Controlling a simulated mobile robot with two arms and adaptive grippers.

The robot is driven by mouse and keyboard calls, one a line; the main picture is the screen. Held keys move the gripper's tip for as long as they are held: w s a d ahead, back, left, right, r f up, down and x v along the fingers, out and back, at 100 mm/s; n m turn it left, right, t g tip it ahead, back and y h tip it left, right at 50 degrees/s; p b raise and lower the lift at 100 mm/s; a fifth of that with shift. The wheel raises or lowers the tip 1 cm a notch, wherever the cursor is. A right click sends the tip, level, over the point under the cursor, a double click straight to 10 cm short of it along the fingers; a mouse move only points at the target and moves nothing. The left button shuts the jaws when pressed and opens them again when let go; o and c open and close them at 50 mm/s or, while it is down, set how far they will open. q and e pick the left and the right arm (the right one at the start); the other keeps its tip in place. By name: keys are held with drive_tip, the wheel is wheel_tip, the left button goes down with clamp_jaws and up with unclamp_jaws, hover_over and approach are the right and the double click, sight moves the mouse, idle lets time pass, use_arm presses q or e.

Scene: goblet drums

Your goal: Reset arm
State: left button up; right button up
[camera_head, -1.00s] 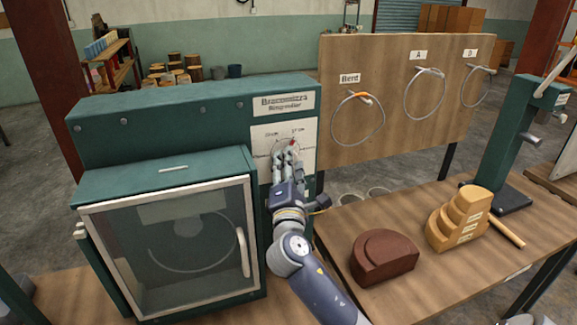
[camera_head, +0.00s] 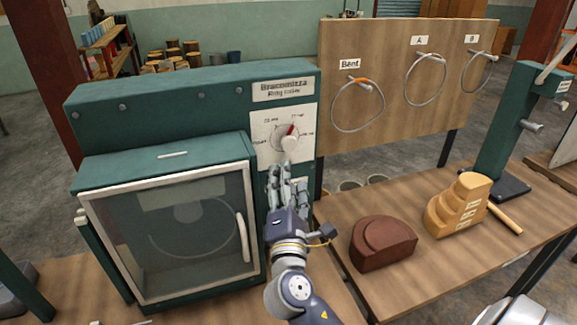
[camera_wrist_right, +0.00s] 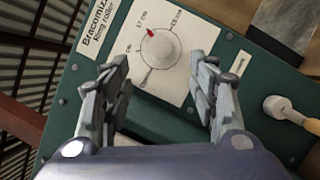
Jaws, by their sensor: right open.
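My right gripper (camera_head: 282,178) is in front of the green machine (camera_head: 185,105), just below its white dial (camera_head: 290,138) with a red pointer. In the right wrist view the gripper's fingers (camera_wrist_right: 160,98) are spread apart, with nothing between them. The dial (camera_wrist_right: 158,52) shows there beyond the fingertips, apart from them. My left gripper is not in view; a grey part that I cannot identify shows at the lower left edge.
The machine's glass door (camera_head: 172,235) with a white handle is shut. A brown block (camera_head: 382,243) and a stepped yellow block (camera_head: 458,208) stand on the wooden table (camera_head: 440,275). A board (camera_head: 395,95) with several hanging rings stands behind.

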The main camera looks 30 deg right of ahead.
drive_tip(key=shift+v, duration=0.9)
